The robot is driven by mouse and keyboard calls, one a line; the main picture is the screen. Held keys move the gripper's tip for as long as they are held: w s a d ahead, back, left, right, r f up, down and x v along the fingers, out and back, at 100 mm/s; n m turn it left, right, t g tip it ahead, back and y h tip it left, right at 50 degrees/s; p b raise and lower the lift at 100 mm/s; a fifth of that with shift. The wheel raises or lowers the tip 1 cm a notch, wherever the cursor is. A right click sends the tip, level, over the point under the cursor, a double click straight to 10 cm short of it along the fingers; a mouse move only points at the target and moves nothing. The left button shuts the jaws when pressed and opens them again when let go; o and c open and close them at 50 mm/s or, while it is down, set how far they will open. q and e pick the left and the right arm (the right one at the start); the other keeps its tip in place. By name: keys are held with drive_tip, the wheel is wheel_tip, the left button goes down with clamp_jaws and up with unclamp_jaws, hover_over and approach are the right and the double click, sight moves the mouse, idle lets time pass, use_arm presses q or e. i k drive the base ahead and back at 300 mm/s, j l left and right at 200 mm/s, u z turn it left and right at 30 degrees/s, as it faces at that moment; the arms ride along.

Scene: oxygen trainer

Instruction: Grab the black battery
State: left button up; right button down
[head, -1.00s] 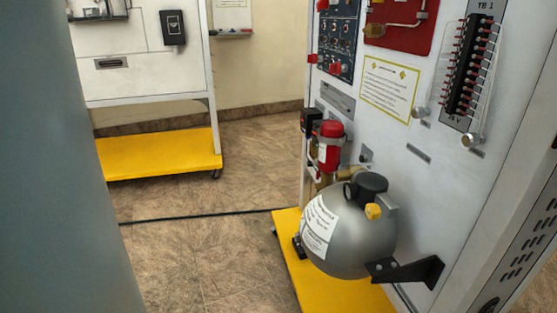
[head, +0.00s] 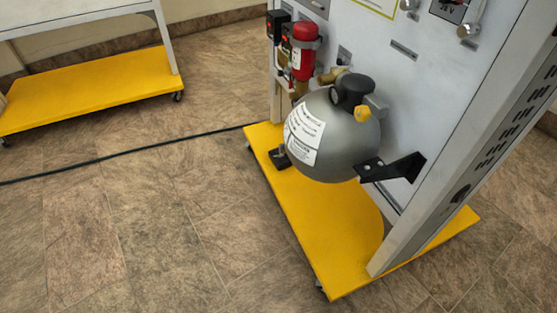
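I cannot make out anything that is clearly a black battery. A small black box (head: 278,25) is at the top left of the trainer's fittings, beside a red cylinder (head: 302,50); I cannot tell what it is. A grey spherical tank (head: 340,140) with a black cap (head: 352,90), a yellow knob (head: 362,114) and a white label is mounted on the trainer's panel by a black bracket (head: 392,168). Neither of my grippers is in the head view.
The trainer's white panel (head: 420,95) stands on a yellow wheeled base (head: 320,230). Another yellow base (head: 90,90) is at the upper left. A dark cable (head: 120,155) crosses the floor to the trainer. The tiled floor (head: 150,240) at the lower left is clear.

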sight(281, 161)
drive_tip(key=i+j+z, duration=0.15)
drive_tip(key=z, duration=0.25)
drive_tip(key=i+j+z, duration=0.1)
drive_tip(key=z, duration=0.25)
drive_tip(key=i+j+z, duration=0.1)
drive_tip(key=j+z, duration=0.3)
drive_tip(key=l, duration=0.1)
